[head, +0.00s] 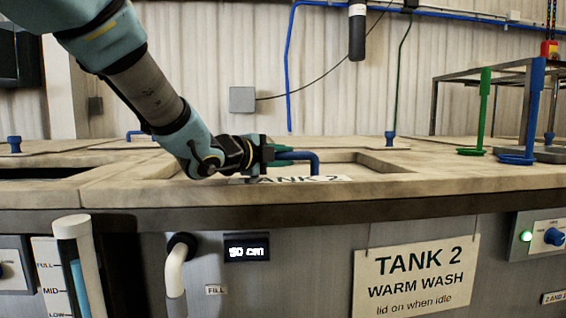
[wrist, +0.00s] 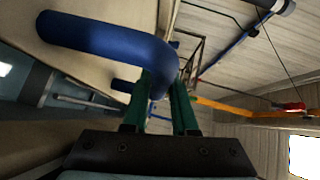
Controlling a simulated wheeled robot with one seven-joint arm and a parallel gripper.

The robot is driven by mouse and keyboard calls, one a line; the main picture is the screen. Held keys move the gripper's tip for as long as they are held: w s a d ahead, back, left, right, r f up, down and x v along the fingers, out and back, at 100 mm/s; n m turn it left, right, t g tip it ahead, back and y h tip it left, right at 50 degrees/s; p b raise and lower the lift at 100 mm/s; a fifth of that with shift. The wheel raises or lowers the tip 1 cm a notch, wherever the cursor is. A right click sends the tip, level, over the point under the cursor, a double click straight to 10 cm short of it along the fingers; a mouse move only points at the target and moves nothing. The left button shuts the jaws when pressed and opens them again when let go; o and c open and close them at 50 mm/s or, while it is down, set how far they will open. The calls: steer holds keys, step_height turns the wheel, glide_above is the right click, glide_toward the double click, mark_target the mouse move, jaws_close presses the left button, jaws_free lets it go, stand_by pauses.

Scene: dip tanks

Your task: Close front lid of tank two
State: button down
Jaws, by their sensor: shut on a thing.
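My gripper (head: 276,154) is shut on a blue bent handle (head: 306,156) at the front of the tank two top. In the wrist view the green fingers (wrist: 168,108) close around one end of the blue handle (wrist: 105,38), and the rest of the bar reaches to the left. A "TANK 2" label (head: 325,179) lies just under the handle, partly hidden by my gripper. The beige top has a framed recess (head: 372,168) around and behind the handle. I cannot tell from this low angle how far the front lid covers the opening.
A tank front with a "TANK 2 WARM WASH" sign (head: 416,279) stands below. A green stand (head: 484,110) and a blue stand (head: 533,110) rise at the right. A dark open slot (head: 45,172) shows at the left. A white pipe (head: 176,270) sticks out in front.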

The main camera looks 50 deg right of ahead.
steer(key=shift+f, duration=0.1)
steer(key=c, duration=0.7)
jaws_free()
steer(key=a, duration=0.3)
steer(key=a+r, duration=0.1)
steer(key=a, duration=0.3)
steer(key=s+a+b, duration=0.1)
steer(key=a, duration=0.2)
steer(key=shift+a+r, duration=0.35)
steer(key=shift+c, duration=0.3)
